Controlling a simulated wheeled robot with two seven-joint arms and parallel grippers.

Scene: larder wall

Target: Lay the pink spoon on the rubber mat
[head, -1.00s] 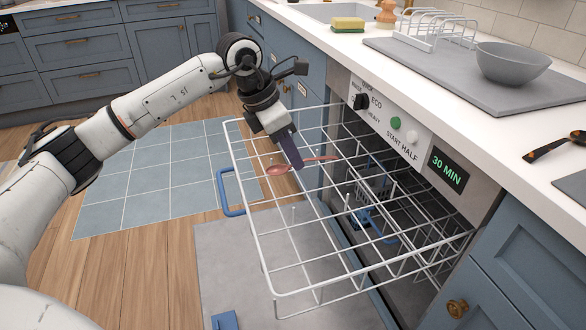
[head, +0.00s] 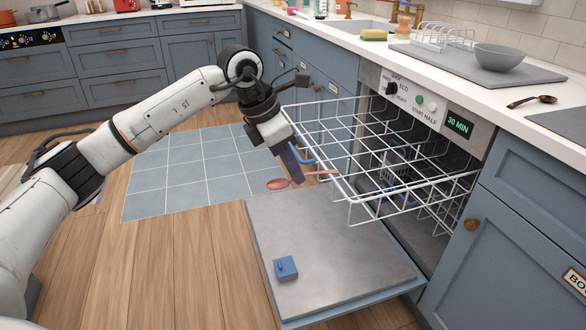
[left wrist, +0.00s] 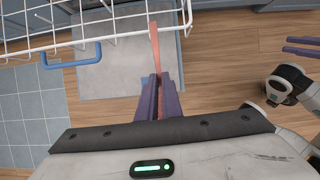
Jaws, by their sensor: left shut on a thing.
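My left gripper (head: 295,180) is shut on the pink spoon (head: 279,184) and holds it in the air near the outer edge of the pulled-out dishwasher rack. The spoon's bowl points left in the head view. It also shows in the left wrist view (left wrist: 155,45), sticking out from between the purple fingers. A grey mat (head: 450,62), likely the rubber mat, lies on the counter, far right of the gripper. My right gripper (left wrist: 290,46) shows at the right edge of the left wrist view, its two fingers apart and empty.
The white wire rack (head: 350,205) stands out over the open dishwasher door (head: 320,255). A wire dish rack (head: 445,36) and a grey bowl (head: 499,57) stand on the mat. A dark spoon (head: 530,101) and another grey slab (head: 565,124) lie nearer on the counter.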

